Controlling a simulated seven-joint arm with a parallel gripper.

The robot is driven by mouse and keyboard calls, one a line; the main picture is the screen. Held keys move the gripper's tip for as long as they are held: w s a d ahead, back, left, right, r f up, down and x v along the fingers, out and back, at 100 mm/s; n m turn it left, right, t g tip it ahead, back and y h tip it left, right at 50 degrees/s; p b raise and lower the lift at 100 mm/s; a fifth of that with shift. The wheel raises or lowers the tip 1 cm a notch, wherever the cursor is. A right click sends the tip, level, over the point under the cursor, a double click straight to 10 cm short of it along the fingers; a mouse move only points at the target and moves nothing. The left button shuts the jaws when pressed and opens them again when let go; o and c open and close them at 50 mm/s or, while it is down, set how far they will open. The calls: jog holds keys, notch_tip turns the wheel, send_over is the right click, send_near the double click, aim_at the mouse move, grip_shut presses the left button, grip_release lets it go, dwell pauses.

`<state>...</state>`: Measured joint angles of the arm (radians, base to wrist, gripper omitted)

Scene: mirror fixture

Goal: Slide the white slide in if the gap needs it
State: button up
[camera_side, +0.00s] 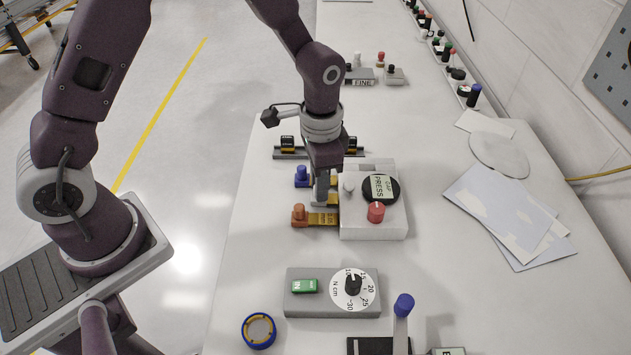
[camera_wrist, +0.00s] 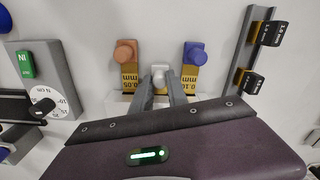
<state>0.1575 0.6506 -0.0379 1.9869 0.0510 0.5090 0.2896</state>
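The grey fixture block (camera_side: 372,222) stands mid-table with a dark round face reading "PRESS" (camera_side: 381,188). On its left, the orange slide (camera_side: 299,214) and blue slide (camera_side: 301,175) stick out; the wrist view shows the orange slide (camera_wrist: 125,54) marked 0.05 and the blue slide (camera_wrist: 194,55) marked 0.10. The white slide's knob (camera_wrist: 160,71) is between them, set nearer the block than the other two knobs. My gripper (camera_side: 321,198) is low beside the block, its fingers on both sides of that knob, seemingly shut on it. In the side view my fingers hide the white slide.
A red knob (camera_side: 376,211) and a pale knob (camera_side: 348,183) stand on the block. A dial box (camera_side: 326,300) with a green switch is nearer the camera. A dark rail (camera_side: 290,153) with black tags lies behind the slides. Papers (camera_side: 505,214) lie at right.

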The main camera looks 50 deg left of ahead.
jog(key=o, duration=0.4)
jog(key=shift+w+d, duration=0.15)
jog(key=shift+r, duration=0.15)
notch_tip(320, 180, up, 6)
jog(key=shift+r, duration=0.45)
